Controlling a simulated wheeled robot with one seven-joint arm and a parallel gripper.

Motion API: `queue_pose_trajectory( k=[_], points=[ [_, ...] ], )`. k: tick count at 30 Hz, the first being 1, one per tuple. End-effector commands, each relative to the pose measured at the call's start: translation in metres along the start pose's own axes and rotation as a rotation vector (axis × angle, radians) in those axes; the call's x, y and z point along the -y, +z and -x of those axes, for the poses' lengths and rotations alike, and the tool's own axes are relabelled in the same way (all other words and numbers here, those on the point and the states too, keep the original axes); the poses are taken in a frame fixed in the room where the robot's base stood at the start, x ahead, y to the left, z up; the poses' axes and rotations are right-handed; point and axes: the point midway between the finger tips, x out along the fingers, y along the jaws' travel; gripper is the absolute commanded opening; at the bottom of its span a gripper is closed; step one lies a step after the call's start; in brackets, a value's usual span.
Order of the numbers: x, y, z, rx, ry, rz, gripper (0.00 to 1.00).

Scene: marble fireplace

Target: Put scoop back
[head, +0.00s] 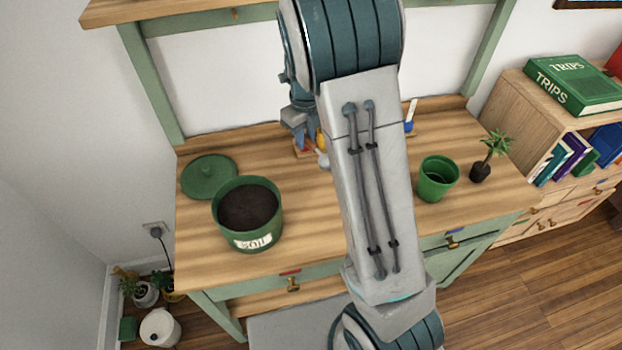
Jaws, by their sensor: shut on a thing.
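My gripper (304,142) is at the back of the wooden potting table (300,215), left of my forearm. It is shut on a small tool, seemingly the scoop; its fingertips are small and unclear here. A small pale grey piece (322,158) and a yellow-orange piece (321,140) show beside the fingers; I cannot tell which belong to the scoop. A low wooden holder (302,154) shows just below the gripper, and my arm hides its middle. Whether the held tool touches the holder is unclear.
A green soil pot (270,232) and its lid (209,176) stand at left. A blue-and-white tool (409,126) stands right of my arm. The front middle table is clear.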

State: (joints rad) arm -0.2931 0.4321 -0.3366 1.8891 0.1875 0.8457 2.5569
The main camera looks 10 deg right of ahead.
Motion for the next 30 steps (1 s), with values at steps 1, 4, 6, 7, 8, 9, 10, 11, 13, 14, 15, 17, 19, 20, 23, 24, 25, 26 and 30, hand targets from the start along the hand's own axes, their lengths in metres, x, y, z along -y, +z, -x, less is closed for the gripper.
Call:
queue_pose_trajectory(
  k=[1, 4, 6, 7, 8, 9, 10, 11, 13, 14, 15, 17, 19, 20, 23, 24, 25, 26, 30],
  points=[
    [0.000, 0.000, -0.002, 0.000, 0.000, -0.024, 0.00],
    [0.000, 0.000, -0.009, -0.004, 0.001, -0.052, 0.00],
    [0.000, -0.001, -0.021, -0.006, 0.002, -0.057, 0.00],
    [0.000, -0.001, -0.028, -0.007, 0.003, -0.058, 0.00],
    [0.000, -0.001, -0.034, -0.008, 0.003, -0.058, 0.00],
    [0.000, -0.001, -0.041, -0.007, 0.003, -0.057, 0.00],
    [0.000, -0.001, -0.046, -0.006, 0.003, -0.056, 0.00],
    [0.000, -0.001, -0.051, -0.005, 0.002, -0.056, 0.00],
    [0.001, -0.001, -0.058, -0.004, 0.002, -0.056, 0.00],
    [0.000, 0.000, -0.060, -0.003, 0.001, -0.055, 0.00],
    [0.000, 0.000, -0.063, -0.003, 0.001, -0.055, 0.00],
    [0.000, 0.000, -0.067, -0.004, 0.002, -0.054, 0.00],
    [0.000, -0.001, -0.074, -0.004, 0.002, -0.054, 0.00],
    [0.000, -0.001, -0.079, -0.005, 0.002, -0.055, 0.00],
    [0.000, -0.001, -0.094, -0.006, 0.002, -0.054, 0.00],
    [0.000, -0.001, -0.098, -0.005, 0.002, -0.054, 0.00],
    [0.000, -0.001, -0.100, -0.004, 0.001, -0.054, 0.00],
    [0.000, -0.001, -0.101, -0.003, 0.001, -0.054, 0.00],
    [0.000, 0.000, -0.101, -0.002, 0.001, -0.054, 0.00]
  ],
)
